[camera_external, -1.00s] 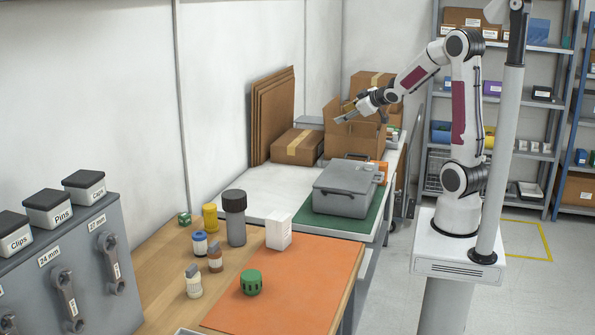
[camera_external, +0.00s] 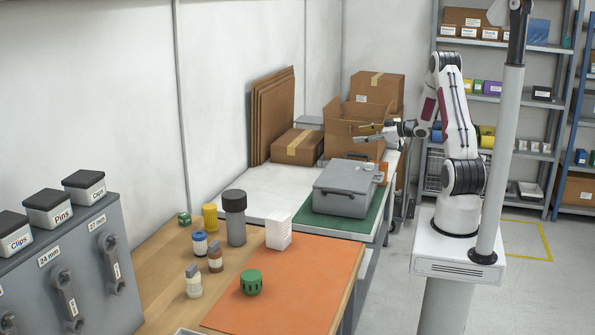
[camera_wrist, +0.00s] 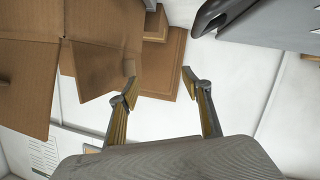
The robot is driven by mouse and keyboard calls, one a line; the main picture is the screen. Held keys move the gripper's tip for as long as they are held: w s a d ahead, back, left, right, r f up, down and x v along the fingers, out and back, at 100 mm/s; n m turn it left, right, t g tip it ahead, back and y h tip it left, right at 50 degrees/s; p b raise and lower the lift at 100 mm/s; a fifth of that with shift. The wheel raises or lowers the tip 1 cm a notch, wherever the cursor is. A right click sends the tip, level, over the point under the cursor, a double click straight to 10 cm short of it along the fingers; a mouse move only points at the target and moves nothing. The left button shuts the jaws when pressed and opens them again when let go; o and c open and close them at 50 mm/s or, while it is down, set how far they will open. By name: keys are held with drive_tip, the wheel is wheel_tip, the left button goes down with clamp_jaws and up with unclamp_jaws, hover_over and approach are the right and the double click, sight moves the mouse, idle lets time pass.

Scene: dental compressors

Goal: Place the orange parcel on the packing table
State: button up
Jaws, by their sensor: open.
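A small orange-brown block, perhaps the orange parcel (camera_external: 383,173), shows behind the right end of the grey case; the case hides part of it. The white-topped table (camera_external: 262,186) along the wall, which bears cardboard boxes, appears to be the packing table. My gripper (camera_external: 362,132) is open and empty, above the far part of this table, in front of the open cardboard box. In the wrist view my gripper (camera_wrist: 159,75) has its two fingers spread, with white tabletop and cardboard beyond them. No clearly orange parcel shows between the fingers.
A grey case (camera_external: 345,190) lies on a green mat (camera_external: 360,222). The open cardboard box (camera_external: 345,145) has raised flaps near my gripper; a taped box (camera_external: 297,147) stands left. Bottles and a white container (camera_external: 278,232) stand on the nearer wooden table.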

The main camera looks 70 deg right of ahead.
sight(380, 172)
drive_tip(key=s+f+t+y, duration=0.1)
drive_tip(key=s+f, duration=0.1)
drive_tip(key=s, duration=0.1)
drive_tip(key=s+a+f+m+t, duration=0.1)
drive_tip(key=s+f, duration=0.1)
drive_tip(key=s, duration=0.1)
drive_tip(key=s+f+t+y, duration=0.1)
drive_tip(key=s+f, duration=0.2)
drive_tip(key=shift+s+a+y, duration=0.15)
drive_tip(key=shift+a+y, duration=0.05)
drive_tip(key=shift+y, duration=0.1)
drive_tip(key=shift+s+a+f+m+t, duration=0.3)
drive_tip(key=shift+s+a, duration=0.1)
drive_tip(key=shift+f, duration=0.1)
drive_tip(key=shift+w+f, duration=0.1)
drive_tip(key=shift+f, duration=3.9)
drive_tip(key=shift+w+r, duration=0.1)
drive_tip(key=shift+w, duration=0.45)
drive_tip(key=shift+w, duration=3.15)
